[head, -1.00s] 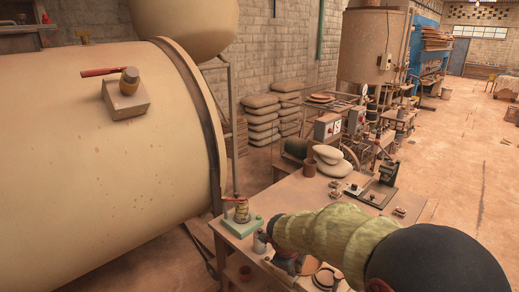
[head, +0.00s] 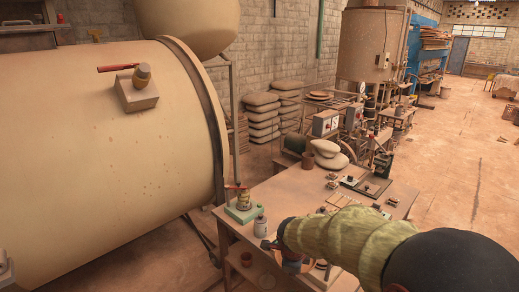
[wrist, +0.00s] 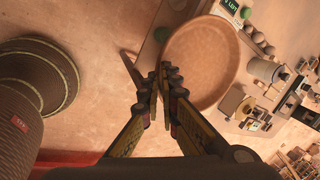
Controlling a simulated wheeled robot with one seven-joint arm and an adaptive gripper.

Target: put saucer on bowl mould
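The saucer is a round, reddish-brown disc with a raised rim (wrist: 205,62), large and close in the wrist view. My gripper (wrist: 166,82) has its two fingers closed together at the saucer's lower left rim and appears to pinch it. The saucer looks held over the edge of the worktable and hides part of it. In the head view my gripper (head: 287,262) is low over the table's near end, mostly covered by my sleeved arm. I cannot tell for sure which thing is the bowl mould; round pieces near the gripper are partly hidden by the arm.
The wooden worktable (head: 290,187) carries a green-based device (head: 243,207), a grey jar (head: 261,226), pale sacks (head: 328,153) and several small tools. A large cream tank (head: 110,150) stands to the left. Floor to the right (head: 470,160) is open.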

